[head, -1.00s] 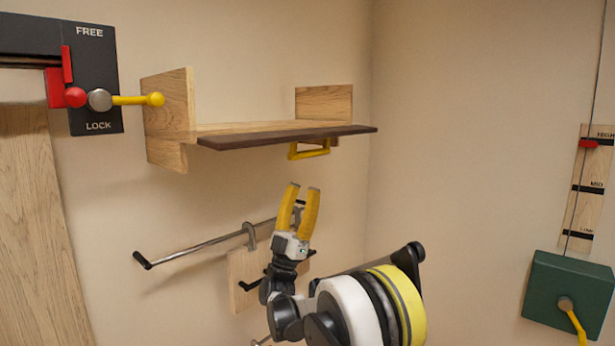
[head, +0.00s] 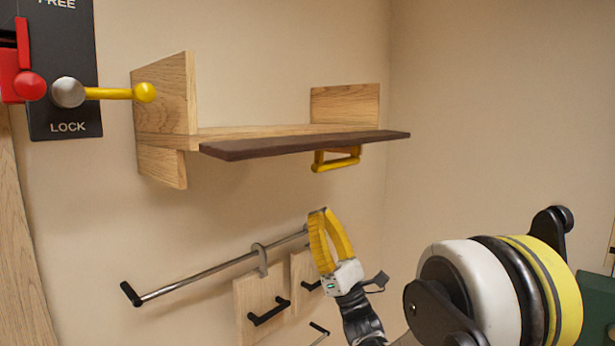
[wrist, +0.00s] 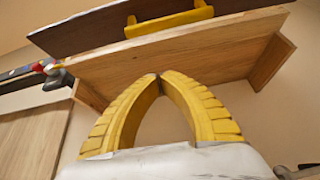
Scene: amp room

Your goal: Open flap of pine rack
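The pine rack (head: 165,95) is a wooden shelf on the wall with two end boards. Its flap, a dark brown board (head: 290,146), runs along the front and sticks out roughly level. A yellow handle (head: 337,162) hangs under the flap towards its right end. In the wrist view the flap (wrist: 105,28) and handle (wrist: 168,21) are at the top, beyond the pine underside. My gripper (head: 322,211) is below the handle, apart from it and empty. Its yellow fingers meet at the tips in the wrist view (wrist: 160,77).
A metal rail (head: 205,272) with hanging wooden boards (head: 262,295) is on the wall near my gripper. At left are a FREE/LOCK panel (head: 65,110) and its yellow-knobbed lever (head: 110,93). A green box (head: 592,300) is at right. Open air lies between gripper and handle.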

